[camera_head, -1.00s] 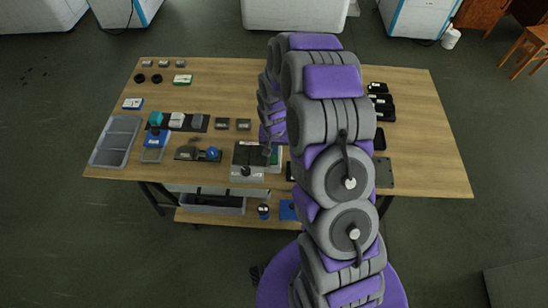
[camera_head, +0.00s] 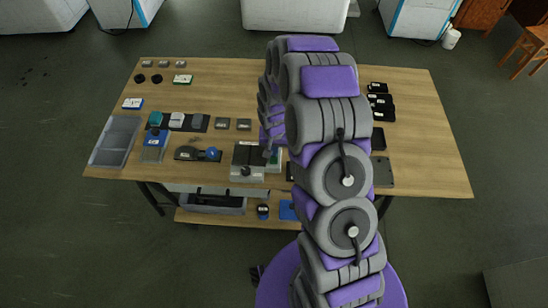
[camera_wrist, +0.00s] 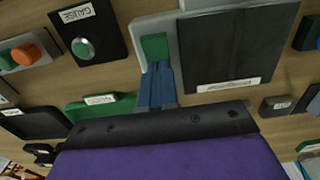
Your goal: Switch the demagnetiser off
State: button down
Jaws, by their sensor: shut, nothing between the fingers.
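The demagnetiser seems to be the grey unit with a dark split top plate (camera_wrist: 240,45) and a label too small to read. It also shows as a grey box with a dark top (camera_head: 247,154) near the table's front edge. A green switch (camera_wrist: 155,47) sits beside the plate in the wrist view. My gripper (camera_wrist: 156,66) is shut and empty, its blue fingertips at the near edge of the green switch. I cannot tell whether they touch it. In the head view my gripper (camera_head: 268,153) is just right of the dark top, partly hidden by my arm.
A grey tray (camera_head: 115,141) is at the table's left. Black cases (camera_head: 380,100) lie right of my arm. The table's right end is clear.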

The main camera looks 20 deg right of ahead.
jog(key=shift+r+p, duration=1.15)
jog(key=shift+r, duration=2.3)
jog(key=s+r+n, duration=0.2)
jog(key=s+r, duration=1.2)
jog(key=r, duration=0.4)
jog(key=s+r+g, duration=0.1)
jog(key=s+r, duration=0.3)
jog(key=s, duration=0.6)
jog(key=s+r+n, duration=0.1)
jog(key=s+r, duration=0.3)
jog(key=s, duration=0.6)
jog(key=shift+s+n+g, duration=0.15)
jog(key=shift+n+g, duration=0.15)
jog(key=shift+g, duration=0.1)
